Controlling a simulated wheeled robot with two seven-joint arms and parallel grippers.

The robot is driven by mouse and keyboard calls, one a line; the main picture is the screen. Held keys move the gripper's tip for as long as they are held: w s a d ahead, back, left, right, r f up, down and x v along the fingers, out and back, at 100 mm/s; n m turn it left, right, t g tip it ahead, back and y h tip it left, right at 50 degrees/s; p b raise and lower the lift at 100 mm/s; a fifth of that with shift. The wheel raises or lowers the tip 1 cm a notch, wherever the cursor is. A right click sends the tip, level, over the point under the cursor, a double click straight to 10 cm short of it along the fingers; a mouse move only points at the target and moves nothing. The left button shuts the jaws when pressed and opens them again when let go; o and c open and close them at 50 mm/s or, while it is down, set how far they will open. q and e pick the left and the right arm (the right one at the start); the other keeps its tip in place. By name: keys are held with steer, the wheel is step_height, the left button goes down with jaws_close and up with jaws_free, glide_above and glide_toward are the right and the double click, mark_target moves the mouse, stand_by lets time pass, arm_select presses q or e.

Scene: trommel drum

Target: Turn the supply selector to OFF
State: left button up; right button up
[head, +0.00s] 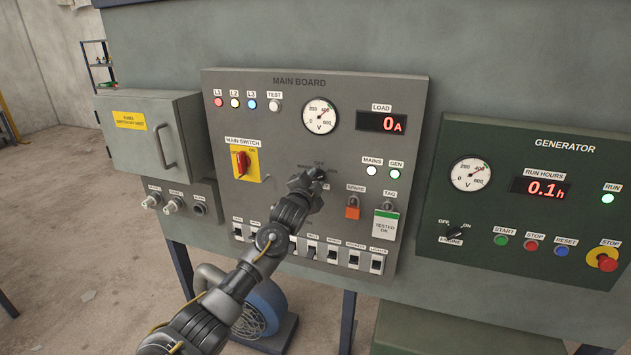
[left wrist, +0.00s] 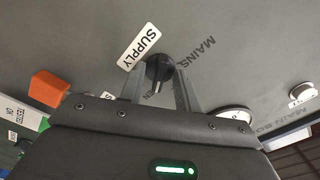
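The supply selector is a small black rotary knob (head: 321,174) in the middle of the grey main board (head: 281,132). In the left wrist view the black knob (left wrist: 157,70) shows between the two fingertips of my left gripper (left wrist: 159,78), with a gap on each side. The SUPPLY label (left wrist: 141,46) and the MAINS lettering (left wrist: 195,54) lie beside it. I cannot tell which position the knob points to. My right gripper is out of view.
A red main switch (head: 242,162) is to the left on the board. An orange padlock (head: 352,211) and a hanging tag (head: 384,224) are at lower right. A row of breakers runs below. The generator panel (head: 520,200) stands to the right.

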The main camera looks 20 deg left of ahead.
arm_select(q)
jaws_close()
steer(key=n+p, duration=0.1)
steer(key=n, duration=0.5)
steer(key=shift+n, duration=0.3)
steer(key=n+p, duration=0.1)
steer(key=n, duration=0.4)
stand_by(0.6)
jaws_free()
steer(key=shift+s, duration=0.15)
